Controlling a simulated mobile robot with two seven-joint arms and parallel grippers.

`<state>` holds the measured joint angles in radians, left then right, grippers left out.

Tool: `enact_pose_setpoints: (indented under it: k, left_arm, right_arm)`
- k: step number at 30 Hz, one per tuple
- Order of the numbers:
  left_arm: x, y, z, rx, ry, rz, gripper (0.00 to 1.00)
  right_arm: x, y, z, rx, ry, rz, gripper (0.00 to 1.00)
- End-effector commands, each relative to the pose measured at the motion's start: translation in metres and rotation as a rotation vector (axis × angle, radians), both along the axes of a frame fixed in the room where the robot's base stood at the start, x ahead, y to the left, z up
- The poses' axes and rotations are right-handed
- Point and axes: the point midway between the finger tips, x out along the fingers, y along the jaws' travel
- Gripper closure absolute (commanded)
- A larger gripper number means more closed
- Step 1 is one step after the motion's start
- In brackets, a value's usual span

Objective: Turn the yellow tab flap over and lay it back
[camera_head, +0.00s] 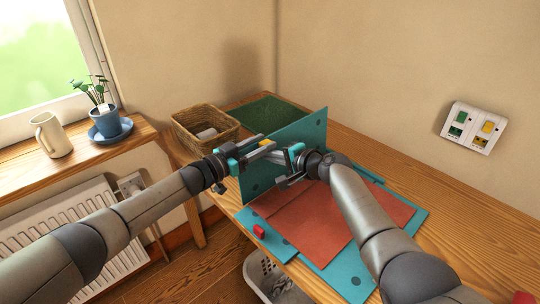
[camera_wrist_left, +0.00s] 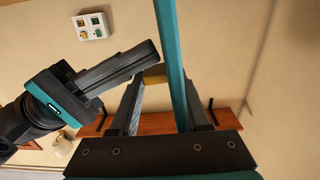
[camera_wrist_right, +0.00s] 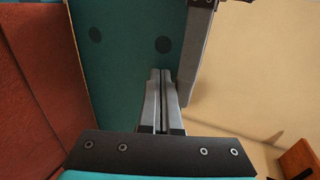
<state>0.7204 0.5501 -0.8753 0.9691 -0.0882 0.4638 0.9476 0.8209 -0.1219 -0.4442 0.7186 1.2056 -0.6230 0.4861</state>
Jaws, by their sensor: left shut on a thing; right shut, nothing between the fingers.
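The teal flap (camera_head: 309,131) stands upright on edge above the table. A yellow tab (camera_wrist_left: 154,76) shows at the flap's edge in the left wrist view, beside a finger of my left gripper. My left gripper (camera_wrist_left: 160,105) is shut on the flap, seen edge-on between its fingers (camera_wrist_left: 172,45). My right gripper (camera_wrist_right: 162,75) is shut and empty, its tips close to the flap's dotted face (camera_wrist_right: 125,45); I cannot tell whether they touch. In the head view, the two grippers hide part of the flap and the tab.
A teal base (camera_head: 345,283) with reddish-brown sheets (camera_head: 300,222) lies in front of the flap. A red tab (camera_head: 259,231) is at its left. Behind are a wicker basket (camera_head: 190,125) and a dark green piece (camera_head: 262,113).

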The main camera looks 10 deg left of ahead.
Motion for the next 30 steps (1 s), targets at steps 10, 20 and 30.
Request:
enact_pose_setpoints:
  k: [10, 20, 30]
  left_arm:
    - [-0.001, 0.002, -0.006, 0.011, 0.009, 0.007, 1.0]
    - [-0.001, 0.002, -0.006, 0.01, 0.009, 0.005, 1.0]
    - [-0.004, -0.006, -0.004, 0.006, 0.0, -0.016, 1.0]
  right_arm:
    - [0.001, 0.001, 0.0, 0.0, 0.0, 0.0, 1.0]
    - [0.008, 0.008, 0.001, -0.022, 0.017, -0.003, 1.0]
    - [0.012, 0.015, 0.0, -0.048, 0.033, -0.003, 1.0]
